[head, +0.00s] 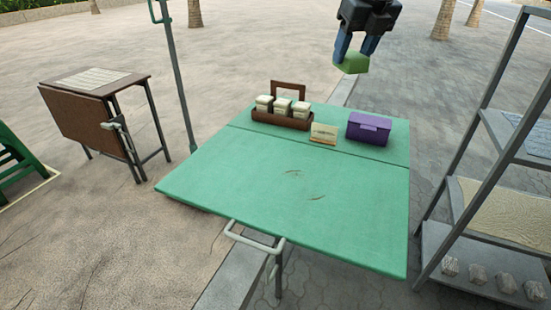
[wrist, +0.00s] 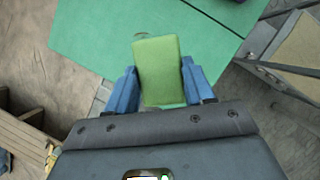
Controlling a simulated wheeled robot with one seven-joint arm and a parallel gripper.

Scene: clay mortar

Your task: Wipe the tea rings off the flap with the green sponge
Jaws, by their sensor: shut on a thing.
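The green sponge (head: 352,64) is between the blue fingers of my gripper (head: 357,50), high beyond the table's back right in the head view. The wrist view shows the sponge (wrist: 158,72) upright in the picture, with a finger on each side, so my gripper (wrist: 160,88) is shut on it. The flap (head: 230,180) is the wide green front part of the table, in front of a seam. The sponge is apart from the flap.
Behind the seam stand a brown caddy (head: 282,120) with white-lidded jars, a cream card (head: 324,133) and a purple box (head: 369,129). A grey pole (head: 178,75) rises at the table's left. Shelving (head: 480,150) stands close on the right. The flap is otherwise bare.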

